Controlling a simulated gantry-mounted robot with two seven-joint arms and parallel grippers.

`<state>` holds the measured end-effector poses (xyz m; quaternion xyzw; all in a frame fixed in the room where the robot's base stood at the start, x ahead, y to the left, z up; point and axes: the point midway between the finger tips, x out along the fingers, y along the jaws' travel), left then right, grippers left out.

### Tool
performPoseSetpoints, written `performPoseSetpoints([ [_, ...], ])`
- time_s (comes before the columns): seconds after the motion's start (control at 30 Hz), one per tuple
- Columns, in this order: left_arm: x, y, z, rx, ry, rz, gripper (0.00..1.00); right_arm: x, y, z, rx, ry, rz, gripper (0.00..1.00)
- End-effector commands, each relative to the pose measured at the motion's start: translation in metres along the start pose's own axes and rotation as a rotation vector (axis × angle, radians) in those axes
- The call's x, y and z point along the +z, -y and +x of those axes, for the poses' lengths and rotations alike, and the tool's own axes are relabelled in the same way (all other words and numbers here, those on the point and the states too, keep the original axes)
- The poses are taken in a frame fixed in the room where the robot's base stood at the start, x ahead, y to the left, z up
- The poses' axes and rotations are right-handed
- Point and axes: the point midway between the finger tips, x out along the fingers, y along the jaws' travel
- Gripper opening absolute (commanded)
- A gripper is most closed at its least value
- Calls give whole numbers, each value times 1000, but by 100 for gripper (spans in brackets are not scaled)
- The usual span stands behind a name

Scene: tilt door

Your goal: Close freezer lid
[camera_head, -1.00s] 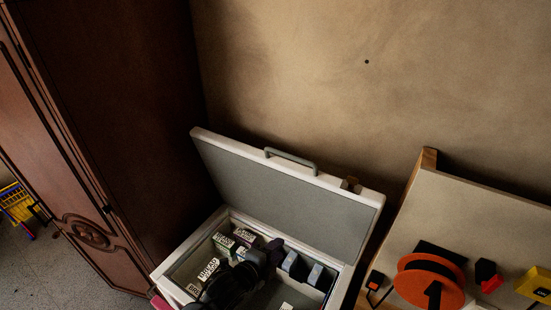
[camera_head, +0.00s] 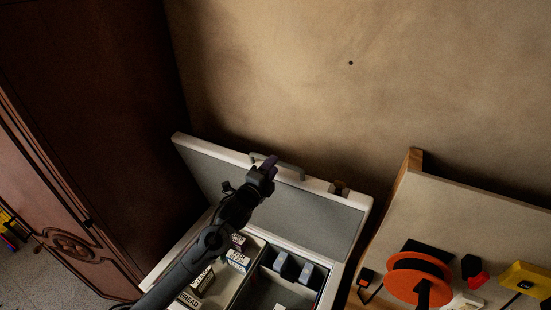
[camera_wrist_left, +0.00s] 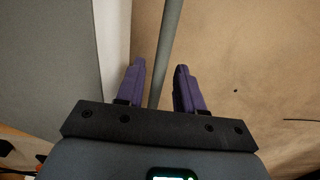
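The freezer lid (camera_head: 318,222), a grey panel with a white rim, stands open and tilted back towards the wall. Its grey handle (camera_head: 292,171) is on the lid's upper edge. My left gripper (camera_head: 267,165) is at the left part of the handle, its arm crossing in front of the lid. In the left wrist view, the purple fingers (camera_wrist_left: 160,67) are apart, with the handle bar (camera_wrist_left: 167,50) running between them; contact is not clear. The lid's white rim (camera_wrist_left: 112,45) is left of the fingers. My right gripper is not in view.
The open freezer box (camera_head: 250,290) holds several small cartons and packs, partly hidden by my arm. A dark wooden wardrobe (camera_head: 90,130) stands close on the left. A table (camera_head: 440,215) on the right carries an orange reel (camera_head: 417,279) and tools.

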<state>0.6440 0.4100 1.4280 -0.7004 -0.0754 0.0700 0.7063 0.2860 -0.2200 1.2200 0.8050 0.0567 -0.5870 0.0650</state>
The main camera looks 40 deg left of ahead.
Motion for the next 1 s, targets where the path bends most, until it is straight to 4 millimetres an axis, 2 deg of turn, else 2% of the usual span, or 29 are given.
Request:
performPoseSetpoints([
  [0.1,0,2,15,0,1,-2,37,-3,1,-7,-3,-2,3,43],
  [0.23,0,1,25,0,1,-2,37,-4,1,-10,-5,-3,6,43],
  [0.67,0,0,31,0,0,0,37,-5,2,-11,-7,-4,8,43],
  [0.9,0,-1,31,0,0,-1,2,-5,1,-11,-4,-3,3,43],
  [1.0,0,-1,31,1,0,-1,0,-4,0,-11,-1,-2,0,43],
])
